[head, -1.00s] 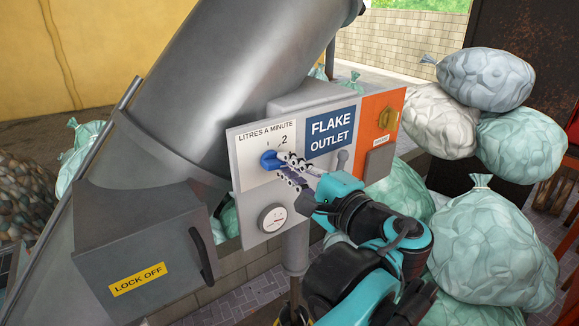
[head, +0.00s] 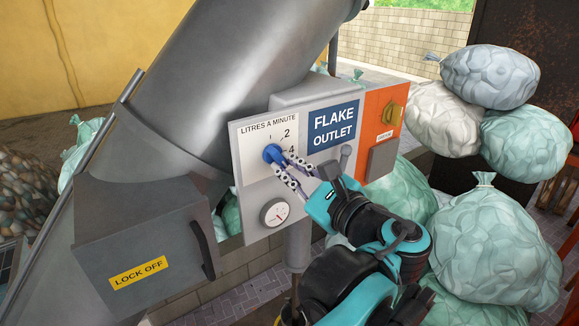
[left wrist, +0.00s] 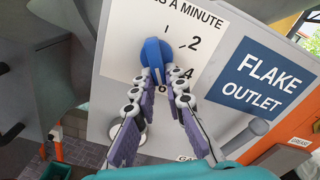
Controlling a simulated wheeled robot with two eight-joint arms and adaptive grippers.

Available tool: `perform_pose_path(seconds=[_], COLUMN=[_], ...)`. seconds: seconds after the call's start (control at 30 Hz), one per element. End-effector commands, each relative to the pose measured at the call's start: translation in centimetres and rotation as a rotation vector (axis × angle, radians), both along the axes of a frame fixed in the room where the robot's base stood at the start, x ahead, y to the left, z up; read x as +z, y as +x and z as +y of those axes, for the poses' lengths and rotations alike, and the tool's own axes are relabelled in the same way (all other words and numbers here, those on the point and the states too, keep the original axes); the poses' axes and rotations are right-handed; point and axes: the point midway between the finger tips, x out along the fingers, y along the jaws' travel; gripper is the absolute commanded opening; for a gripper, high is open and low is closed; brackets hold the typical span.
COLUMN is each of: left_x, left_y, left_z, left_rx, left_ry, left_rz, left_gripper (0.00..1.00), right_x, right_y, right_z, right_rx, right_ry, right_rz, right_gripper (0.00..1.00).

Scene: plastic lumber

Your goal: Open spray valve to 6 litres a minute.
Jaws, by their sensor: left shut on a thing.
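The spray valve is a blue knob (head: 272,153) on a white dial plate (head: 250,140) marked LITRES A MINUTE. The numbers 2 and 4 show on the dial; other marks are hidden by my fingers. The knob also shows in the left wrist view (left wrist: 154,58), between my fingertips. My left gripper (head: 281,162) is shut on the knob, its fingers slanting up to it from the lower right. The left gripper (left wrist: 161,80) covers the lower dial in the wrist view, so I cannot read the knob's exact setting. My right gripper is not in view.
A round gauge (head: 274,212) sits below the dial. A blue FLAKE OUTLET sign (head: 333,125), a grey lever (head: 345,158) and an orange panel (head: 376,107) are to the right. A grey LOCK OFF box (head: 145,235) juts out at lower left. Filled bags (head: 490,240) crowd the right.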

Motion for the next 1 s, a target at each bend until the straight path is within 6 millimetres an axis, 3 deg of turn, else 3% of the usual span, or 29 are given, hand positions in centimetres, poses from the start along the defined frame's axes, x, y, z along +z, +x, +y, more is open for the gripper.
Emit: perform_pose_path(seconds=[0.63,0.67,0.73,1.0], left_x=[-0.12,-0.12,-0.12,-0.08], left_y=[-0.06,-0.06,-0.06,-0.06], left_z=[0.09,0.09,0.09,0.06], left_rx=[0.000,0.000,0.000,0.000], left_ry=[0.042,0.042,0.042,0.042], left_rz=[0.035,0.035,0.035,0.033], left_gripper=[0.00,0.14,0.33,0.33], right_x=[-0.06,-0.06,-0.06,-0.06], right_y=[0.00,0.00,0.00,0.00], right_z=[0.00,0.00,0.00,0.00], right_rx=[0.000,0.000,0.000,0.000], right_ry=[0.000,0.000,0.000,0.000], right_rz=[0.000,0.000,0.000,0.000], right_gripper=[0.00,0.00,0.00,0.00])
